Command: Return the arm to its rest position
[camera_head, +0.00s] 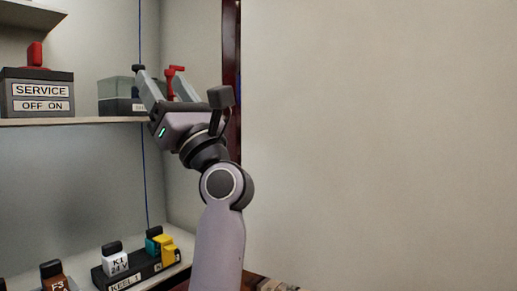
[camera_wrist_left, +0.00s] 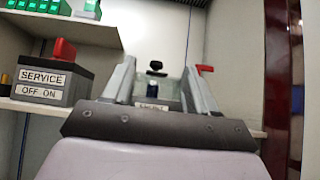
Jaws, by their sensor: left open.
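My left gripper (camera_head: 158,76) is raised at the upper shelf with its fingers spread and nothing between them. In the left wrist view its two fingers (camera_wrist_left: 160,82) stand apart. Beyond them is a box (camera_wrist_left: 153,103) with a dark knob and a partly hidden label. That box (camera_head: 115,92) also shows in the head view, partly covered by the gripper. A red handle (camera_head: 175,70) shows by the fingers; the wrist view has it right of them (camera_wrist_left: 205,69). I cannot tell if the gripper touches the box. My right gripper is not in view.
A SERVICE box (camera_head: 38,92) with a red lever stands on the upper shelf (camera_head: 60,121) to the left. Below, a KEEL 1 rail (camera_head: 128,281) carries white, teal and yellow breakers. A blank wall (camera_head: 390,140) fills the right, with clear space before it.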

